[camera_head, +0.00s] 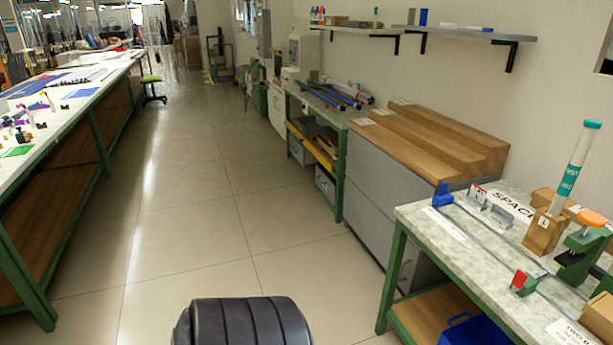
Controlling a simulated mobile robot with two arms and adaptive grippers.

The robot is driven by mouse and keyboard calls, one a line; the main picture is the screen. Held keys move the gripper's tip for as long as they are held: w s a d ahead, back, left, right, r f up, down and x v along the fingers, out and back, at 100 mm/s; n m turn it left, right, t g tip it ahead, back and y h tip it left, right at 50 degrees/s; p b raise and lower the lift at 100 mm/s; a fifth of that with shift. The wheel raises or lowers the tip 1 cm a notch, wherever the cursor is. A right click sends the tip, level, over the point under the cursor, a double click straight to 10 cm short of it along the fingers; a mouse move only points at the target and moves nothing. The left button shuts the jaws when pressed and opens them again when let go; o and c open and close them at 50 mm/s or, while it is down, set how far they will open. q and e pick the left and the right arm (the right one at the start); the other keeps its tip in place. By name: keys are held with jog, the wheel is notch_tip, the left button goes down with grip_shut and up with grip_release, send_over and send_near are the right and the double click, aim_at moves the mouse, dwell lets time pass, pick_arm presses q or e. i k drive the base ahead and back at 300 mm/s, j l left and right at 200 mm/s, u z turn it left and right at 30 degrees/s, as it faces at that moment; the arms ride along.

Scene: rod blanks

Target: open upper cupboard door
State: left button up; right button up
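No upper cupboard door shows clearly in the head view. The nearest cupboard-like thing is a low grey cabinet (384,182) against the right wall, under a stepped wooden top (440,142). Its front faces the aisle, and I cannot make out an open door on it. Its lower right part is hidden behind the workbench in front. Neither of my grippers is in view.
Two wall shelves (466,33) hang above the cabinet. A long bench (52,110) runs along the left. The tiled aisle (190,200) between is clear.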

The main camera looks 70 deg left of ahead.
aim_at(388, 183)
jog(key=u, duration=1.8)
jog(key=i+j, duration=0.15)
jog(key=j, duration=0.2)
